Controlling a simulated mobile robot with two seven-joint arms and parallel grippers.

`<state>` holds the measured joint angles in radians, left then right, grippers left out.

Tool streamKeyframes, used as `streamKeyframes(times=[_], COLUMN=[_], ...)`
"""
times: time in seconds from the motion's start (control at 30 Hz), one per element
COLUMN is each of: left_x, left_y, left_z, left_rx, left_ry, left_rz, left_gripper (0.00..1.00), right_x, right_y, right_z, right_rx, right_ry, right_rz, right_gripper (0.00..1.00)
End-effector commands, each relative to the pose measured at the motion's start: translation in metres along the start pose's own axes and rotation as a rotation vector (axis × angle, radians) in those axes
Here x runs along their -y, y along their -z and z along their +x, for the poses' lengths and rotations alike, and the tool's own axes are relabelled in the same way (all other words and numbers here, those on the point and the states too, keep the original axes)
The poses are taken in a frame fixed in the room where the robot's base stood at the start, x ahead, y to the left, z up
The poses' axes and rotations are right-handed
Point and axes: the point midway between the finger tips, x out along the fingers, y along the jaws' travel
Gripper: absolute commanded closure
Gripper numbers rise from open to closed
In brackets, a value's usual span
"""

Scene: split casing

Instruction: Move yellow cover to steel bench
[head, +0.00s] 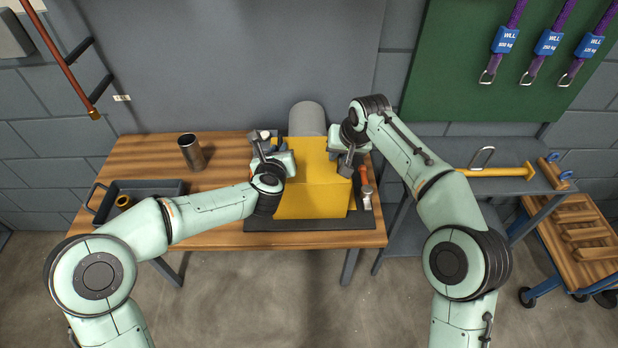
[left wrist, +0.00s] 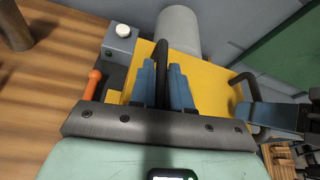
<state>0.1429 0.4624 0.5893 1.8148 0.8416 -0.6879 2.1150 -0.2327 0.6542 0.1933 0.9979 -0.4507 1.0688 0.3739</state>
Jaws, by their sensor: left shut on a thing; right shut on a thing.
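The yellow cover (head: 312,190) sits over a machine on a black mat (head: 310,224) on the wooden table (head: 215,205). My left gripper (head: 268,150) is at its left side. In the left wrist view the left gripper's blue fingers (left wrist: 166,82) are shut on a black handle (left wrist: 163,52) of the cover (left wrist: 205,83). My right gripper (head: 349,155) is at the cover's right side, shut on the opposite handle (left wrist: 240,80). My arm partly hides that grip. The steel bench (head: 480,187) stands to the right, apart from the wooden table.
A grey cylinder (head: 307,118) stands behind the cover. A yellow-handled tool (head: 490,171) and a metal shackle (head: 482,157) lie on the steel bench. A metal cup (head: 191,152) and dark tray (head: 140,193) are at left. A wooden cart (head: 575,230) stands far right.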

Motion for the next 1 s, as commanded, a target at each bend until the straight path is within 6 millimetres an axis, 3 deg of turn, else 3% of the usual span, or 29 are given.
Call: streamKeyframes(times=[1.0], left_x=[0.0011], left_y=[-0.0055], left_z=[-0.0009], left_rx=[0.006], left_ry=[0.001], left_rz=[0.000], left_gripper=[1.00], right_x=[0.0010], right_y=[0.0038], right_z=[-0.0050], right_rx=[-0.008], right_ry=[0.002], right_rz=[0.000], right_gripper=[1.00])
